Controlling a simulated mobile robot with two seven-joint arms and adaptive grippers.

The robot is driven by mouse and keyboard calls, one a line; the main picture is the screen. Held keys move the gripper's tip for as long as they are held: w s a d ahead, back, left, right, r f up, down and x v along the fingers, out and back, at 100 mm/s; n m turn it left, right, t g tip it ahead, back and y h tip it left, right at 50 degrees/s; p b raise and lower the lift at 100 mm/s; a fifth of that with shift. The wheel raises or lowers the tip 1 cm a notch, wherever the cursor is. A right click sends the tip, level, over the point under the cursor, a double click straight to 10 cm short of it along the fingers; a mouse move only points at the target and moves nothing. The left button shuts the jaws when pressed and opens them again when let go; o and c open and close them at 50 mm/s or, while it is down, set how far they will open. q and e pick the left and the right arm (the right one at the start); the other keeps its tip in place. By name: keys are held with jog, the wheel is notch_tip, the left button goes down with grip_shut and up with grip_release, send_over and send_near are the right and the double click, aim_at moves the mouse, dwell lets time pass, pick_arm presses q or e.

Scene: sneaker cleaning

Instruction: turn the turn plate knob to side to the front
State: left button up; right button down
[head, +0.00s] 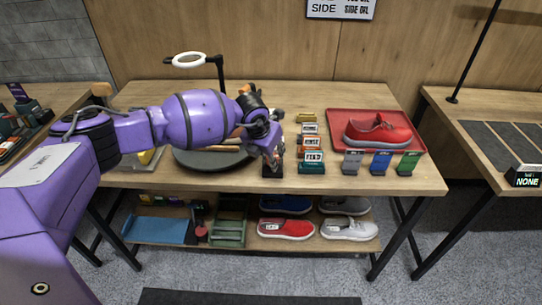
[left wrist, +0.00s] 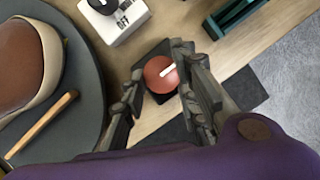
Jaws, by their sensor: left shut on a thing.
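The turn plate knob (left wrist: 158,80) is a round red-brown knob with a white pointer mark, on a dark square base. In the left wrist view its pointer slants to the upper right. My left gripper (left wrist: 161,66) is shut on it, one finger on each side; in the head view the gripper (head: 271,152) hides the knob. The dark round turn plate (head: 185,161) lies left of it and shows in the left wrist view (left wrist: 90,105) with a brown shoe (left wrist: 22,65) and a wooden-handled tool (left wrist: 40,125) on it. My right gripper is not in view.
A white switch box (left wrist: 118,20) marked OFF stands near the knob. Right of it are small labelled blocks (head: 312,163) and a red tray (head: 340,120) holding a red sneaker (head: 378,134). Shoes (head: 287,229) stand on the lower shelf.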

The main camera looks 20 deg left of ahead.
pick_arm(q)
jog(key=o, duration=1)
jog(key=shift+a+f, duration=0.25)
jog(key=shift+a, duration=0.3)
jog(key=shift+d+r, duration=0.1)
jog(key=shift+d, duration=0.15)
jog(key=shift+s+r, duration=0.1)
jog(key=shift+r, duration=0.25)
jog(key=v, duration=1.1)
jog(key=shift+s+a+r, duration=0.1)
jog(key=shift+s, duration=0.05)
